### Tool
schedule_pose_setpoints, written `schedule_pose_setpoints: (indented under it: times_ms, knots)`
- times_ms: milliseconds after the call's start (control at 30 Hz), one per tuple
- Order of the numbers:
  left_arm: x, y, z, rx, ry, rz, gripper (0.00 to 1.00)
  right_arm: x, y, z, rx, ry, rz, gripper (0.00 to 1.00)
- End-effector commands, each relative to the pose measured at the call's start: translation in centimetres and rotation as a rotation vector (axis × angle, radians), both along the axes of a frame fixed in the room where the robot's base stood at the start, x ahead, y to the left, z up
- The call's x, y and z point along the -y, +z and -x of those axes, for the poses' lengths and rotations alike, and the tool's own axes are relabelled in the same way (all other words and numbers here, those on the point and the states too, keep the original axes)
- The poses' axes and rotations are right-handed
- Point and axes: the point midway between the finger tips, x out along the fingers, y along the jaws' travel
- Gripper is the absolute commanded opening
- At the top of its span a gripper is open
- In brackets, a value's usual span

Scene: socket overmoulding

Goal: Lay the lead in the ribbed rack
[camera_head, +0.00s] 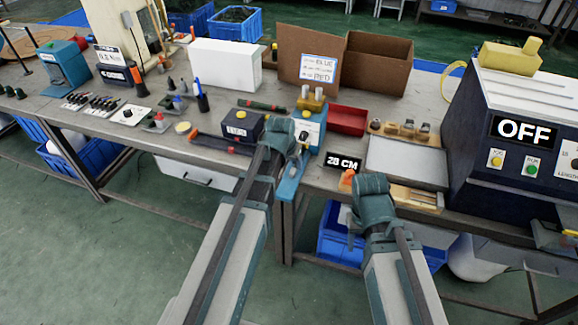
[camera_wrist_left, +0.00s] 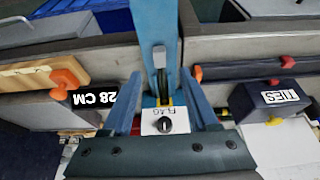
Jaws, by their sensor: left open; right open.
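My left gripper (camera_head: 287,135) is over the front of a small blue bench device (camera_head: 312,128). In the left wrist view its two blue fingers (camera_wrist_left: 162,108) are apart, with the device's white knob panel (camera_wrist_left: 160,123) showing between them. A pale-tipped dark piece (camera_wrist_left: 160,62) lies along the device's blue front bar (camera_wrist_left: 155,25); I cannot tell whether it is part of the lead. My right gripper (camera_head: 368,190) is open and empty near the front edge. I cannot make out the lead or the ribbed rack with certainty.
A 28 CM sign (camera_head: 343,162) and orange clamp (camera_head: 347,180) stand right of the device, a dark TIES box (camera_head: 238,127) left of it. A grey tray (camera_head: 405,160), red bin (camera_head: 347,120) and large machine reading OFF (camera_head: 520,130) are further right. Cardboard boxes (camera_head: 375,65) stand behind.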

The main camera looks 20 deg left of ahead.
Motion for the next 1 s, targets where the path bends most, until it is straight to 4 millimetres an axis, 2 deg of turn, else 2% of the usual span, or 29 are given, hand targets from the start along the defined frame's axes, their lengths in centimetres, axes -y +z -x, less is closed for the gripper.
schedule_pose_setpoints:
  times_ms: [33,300,700,767,1000]
  knots:
    - [0.0,-1.5,-0.5,0.0,0.0,0.0,0.6,0.0,-1.5,0.0,0.0,0.0,0.0,0.5]
    - [0.1,-4.7,-1.8,0.0,0.0,0.0,0.6,0.0,-4.7,0.0,0.0,0.0,0.0,0.5]
    - [0.1,-5.2,-2.1,0.0,0.0,0.0,0.6,0.0,-5.2,0.0,0.0,0.0,0.0,0.5]
    - [0.1,-5.2,-2.1,0.0,0.0,0.0,0.53,0.0,-5.2,0.0,0.0,0.0,0.0,0.5]
    - [0.1,-5.2,-2.1,0.0,0.0,0.0,0.1,0.0,-5.2,0.0,0.0,0.0,0.0,0.5]
